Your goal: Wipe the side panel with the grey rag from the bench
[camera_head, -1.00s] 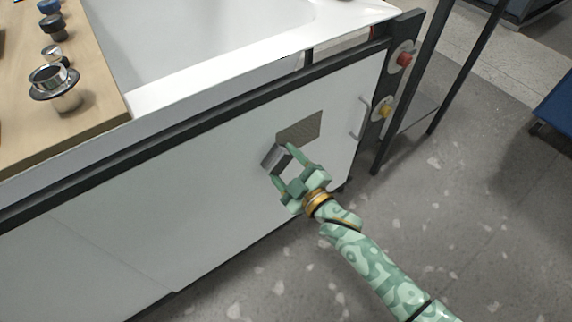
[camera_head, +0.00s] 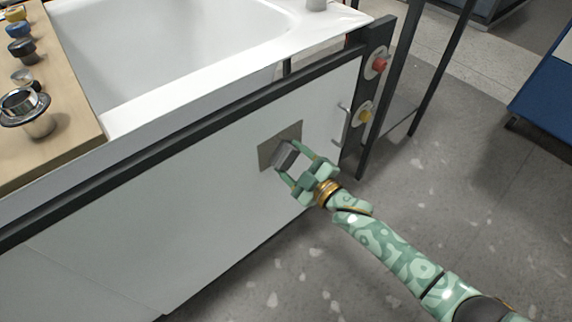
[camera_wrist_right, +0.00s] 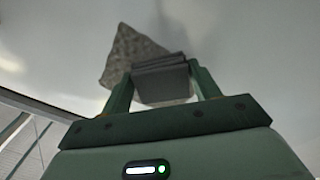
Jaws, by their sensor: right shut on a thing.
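The white side panel (camera_head: 150,220) of the tub carries a grey-brown rectangular patch (camera_head: 266,155), below the dark rail and left of the handle. My right gripper (camera_head: 287,158) is shut on the grey rag (camera_head: 285,152), a small folded dark-grey pad. The rag is in front of the patch and hides part of its middle and right. In the right wrist view, the rag (camera_wrist_right: 160,82) sits between the fingers, with the mottled patch (camera_wrist_right: 132,52) behind and to its left. I cannot tell whether the rag touches the panel. My left gripper is not in view.
The white tub (camera_head: 180,50) stands above the panel. A wooden bench (camera_head: 60,110) at the left holds several metal and coloured fittings. The floor (camera_head: 450,200) there is clear.

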